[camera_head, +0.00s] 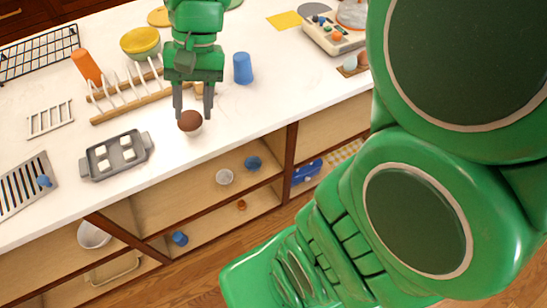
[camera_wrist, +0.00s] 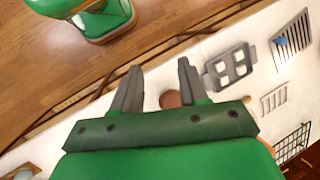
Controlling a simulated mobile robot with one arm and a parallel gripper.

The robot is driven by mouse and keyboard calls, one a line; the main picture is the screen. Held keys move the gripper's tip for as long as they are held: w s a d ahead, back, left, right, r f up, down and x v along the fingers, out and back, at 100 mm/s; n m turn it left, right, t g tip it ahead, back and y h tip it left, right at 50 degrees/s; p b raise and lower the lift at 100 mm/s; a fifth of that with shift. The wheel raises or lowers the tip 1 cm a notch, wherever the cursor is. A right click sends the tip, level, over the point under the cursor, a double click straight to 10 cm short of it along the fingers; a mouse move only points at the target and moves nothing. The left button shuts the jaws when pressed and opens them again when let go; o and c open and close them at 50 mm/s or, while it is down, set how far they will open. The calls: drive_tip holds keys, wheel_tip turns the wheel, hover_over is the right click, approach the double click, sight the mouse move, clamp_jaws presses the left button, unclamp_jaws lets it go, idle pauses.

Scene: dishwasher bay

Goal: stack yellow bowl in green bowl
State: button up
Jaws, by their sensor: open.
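A yellow bowl (camera_head: 140,39) sits at the back left of the counter in the head view. A yellow-green bowl wall (camera_head: 146,54) shows just beneath its rim, and the yellow bowl appears to sit inside that green bowl. My gripper (camera_head: 193,108) points down over the front part of the counter, apart from the bowls and to their lower right. Its fingers are spread with nothing held. The gripper (camera_wrist: 159,72) also shows open in the wrist view, where I see neither bowl.
A wooden rack (camera_head: 128,97), an orange cup (camera_head: 86,66) and a blue cup (camera_head: 243,68) stand nearby. A grey tray (camera_head: 118,157) lies at front left. Open shelves are below the counter's edge.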

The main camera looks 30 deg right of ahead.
drive_tip(key=s+d+f+n+h, duration=0.1)
drive_tip(key=s+d+f+h, duration=0.1)
drive_tip(key=s+d, duration=0.2)
drive_tip(key=s+d+f+n+h, duration=0.1)
drive_tip(key=s+d, duration=0.3)
drive_tip(key=s, duration=0.7)
drive_tip(key=shift+s+d+f+n+h, duration=0.2)
drive_tip(key=shift+f+n+h, duration=0.25)
drive_tip(key=shift+f, duration=0.25)
